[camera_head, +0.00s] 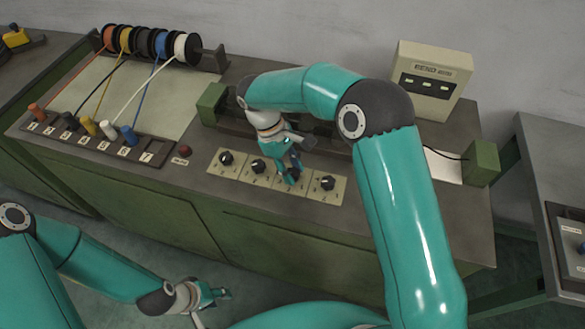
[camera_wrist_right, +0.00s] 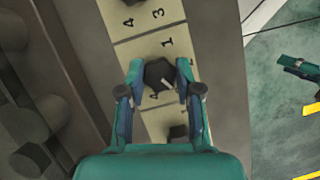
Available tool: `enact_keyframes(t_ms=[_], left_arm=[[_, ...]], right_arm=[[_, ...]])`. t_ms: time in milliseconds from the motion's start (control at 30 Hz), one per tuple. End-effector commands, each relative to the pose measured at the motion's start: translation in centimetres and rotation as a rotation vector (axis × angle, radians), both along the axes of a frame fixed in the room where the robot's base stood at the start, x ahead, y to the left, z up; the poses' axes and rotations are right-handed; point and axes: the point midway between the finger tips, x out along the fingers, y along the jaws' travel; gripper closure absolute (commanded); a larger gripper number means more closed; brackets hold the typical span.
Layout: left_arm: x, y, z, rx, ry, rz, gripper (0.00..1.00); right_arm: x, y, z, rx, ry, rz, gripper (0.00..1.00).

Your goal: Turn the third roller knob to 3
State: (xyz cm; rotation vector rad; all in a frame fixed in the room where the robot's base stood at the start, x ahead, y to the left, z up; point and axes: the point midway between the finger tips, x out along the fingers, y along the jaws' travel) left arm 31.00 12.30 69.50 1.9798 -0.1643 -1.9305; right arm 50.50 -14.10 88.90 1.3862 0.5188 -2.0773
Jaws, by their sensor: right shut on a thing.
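A row of black knobs on cream number plates lies along the bench front. The first knob (camera_head: 226,157), second knob (camera_head: 258,166) and fourth knob (camera_head: 327,183) are clear in the head view. My right gripper (camera_head: 291,177) covers the third roller knob there. In the right wrist view this knob (camera_wrist_right: 157,73) sits between both fingers of my right gripper (camera_wrist_right: 160,84), which is shut on it. Its white pointer mark slants toward the lower right. A 1 shows at its plate's upper right; the fingers hide other digits. My left gripper (camera_head: 215,294) hangs low before the bench, its opening unclear.
A red button (camera_head: 184,150) is left of the knobs. Coloured wire spools (camera_head: 148,43) and a row of numbered plugs (camera_head: 90,138) are further left. A cream box (camera_head: 428,80) marked BEND stands behind. A green block (camera_head: 481,163) is at the right end.

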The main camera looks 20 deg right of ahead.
Motion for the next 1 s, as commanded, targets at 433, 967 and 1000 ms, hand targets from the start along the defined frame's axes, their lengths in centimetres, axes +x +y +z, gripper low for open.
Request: enact_keyframes(t_ms=[433, 967, 1000], left_arm=[[0.0, 0.0, 0.0, 0.0, 0.0, 0.0, 0.6], [0.0, 0.0, 0.1, 0.0, 0.0, 0.0, 0.6], [0.0, 0.0, 0.1, 0.0, 0.0, 0.0, 0.6]], right_arm=[[0.1, 0.0, 0.1, 0.001, -0.004, 0.0, 0.46], [0.5, 0.4, 1.3, 0.001, -0.004, 0.001, 0.41], [0.7, 0.5, 1.8, 0.001, -0.004, 0.0, 0.41]])
